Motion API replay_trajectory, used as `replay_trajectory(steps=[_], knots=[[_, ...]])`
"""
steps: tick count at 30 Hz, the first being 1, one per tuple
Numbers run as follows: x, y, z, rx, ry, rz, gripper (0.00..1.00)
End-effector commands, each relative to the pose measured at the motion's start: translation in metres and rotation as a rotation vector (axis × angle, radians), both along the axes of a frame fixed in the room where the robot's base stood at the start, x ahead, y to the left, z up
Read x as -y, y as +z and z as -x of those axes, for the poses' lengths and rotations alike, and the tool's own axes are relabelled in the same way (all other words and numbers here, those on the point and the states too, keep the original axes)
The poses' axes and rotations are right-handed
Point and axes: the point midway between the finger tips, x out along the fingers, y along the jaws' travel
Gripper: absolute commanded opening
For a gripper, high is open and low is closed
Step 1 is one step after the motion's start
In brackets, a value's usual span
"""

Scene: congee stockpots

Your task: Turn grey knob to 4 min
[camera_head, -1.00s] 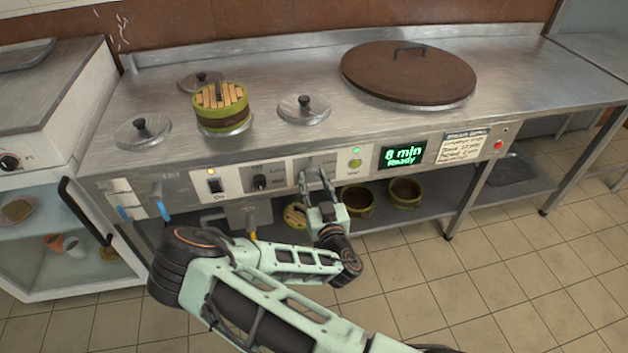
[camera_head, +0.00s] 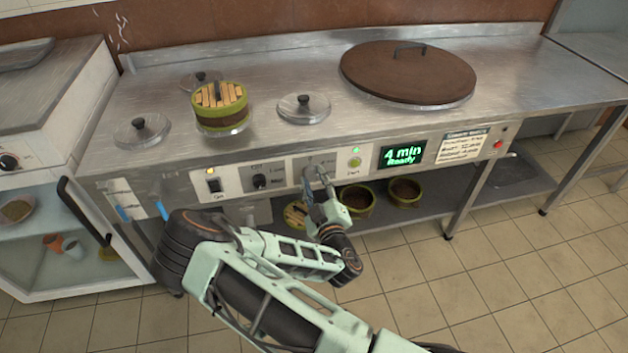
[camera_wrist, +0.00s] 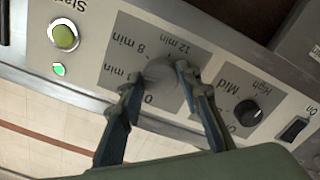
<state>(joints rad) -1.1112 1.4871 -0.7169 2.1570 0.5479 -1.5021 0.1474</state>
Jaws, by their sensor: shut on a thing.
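The grey knob (camera_wrist: 161,73) sits on a grey dial plate on the front panel, marked 0, 8 min and 12 min, with another min mark partly hidden. In the wrist view my gripper (camera_wrist: 158,78) has one finger on each side of the knob and is shut on it. In the head view my gripper (camera_head: 316,177) is at the panel and hides most of the knob. The green display (camera_head: 403,154) on the panel reads "4 min Ready".
A black knob (camera_head: 260,181) and a power switch (camera_head: 214,185) are left of the dial. A green start button (camera_head: 354,162) is to its right. Pots (camera_head: 404,192) stand on the shelf below. A green-rimmed steamer (camera_head: 221,105) stands on the counter.

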Motion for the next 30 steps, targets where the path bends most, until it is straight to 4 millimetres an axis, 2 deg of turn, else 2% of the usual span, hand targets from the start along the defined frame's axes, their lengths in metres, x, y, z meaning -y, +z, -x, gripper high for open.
replay_trajectory(steps=[12,30], knots=[[0.0004,0.0011,-0.0007,0.08,0.0,0.267,0.07],[0.0005,0.0021,-0.001,0.104,-0.001,0.349,0.07]])
